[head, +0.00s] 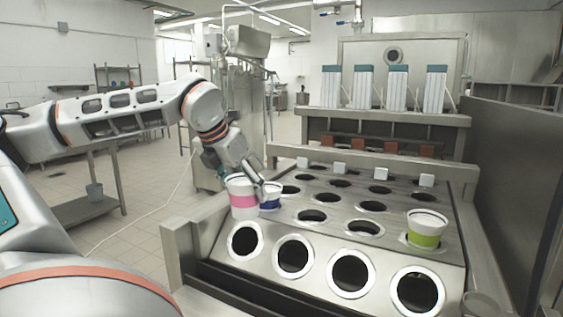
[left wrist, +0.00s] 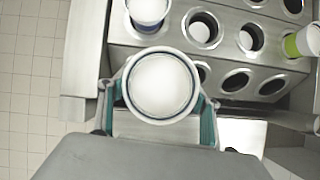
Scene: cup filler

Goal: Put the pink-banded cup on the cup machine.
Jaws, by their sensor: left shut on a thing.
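The pink-banded cup (head: 242,198) is white with a pink band and shows upright near the left front of the cup machine (head: 335,211). My left gripper (head: 252,178) is shut on it. In the left wrist view the cup (left wrist: 160,85) is seen from above between the two teal-sided fingers, with a white inside. It appears above the machine's left front edge; whether it touches the machine cannot be told. The machine has rows of round holes in a sloped metal top. My right gripper is not in view.
A blue-banded cup (head: 270,196) sits in the machine just behind the pink-banded one. A green-banded cup (head: 426,229) sits at the right. Several holes between them are empty. A metal side wall (head: 510,180) bounds the right.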

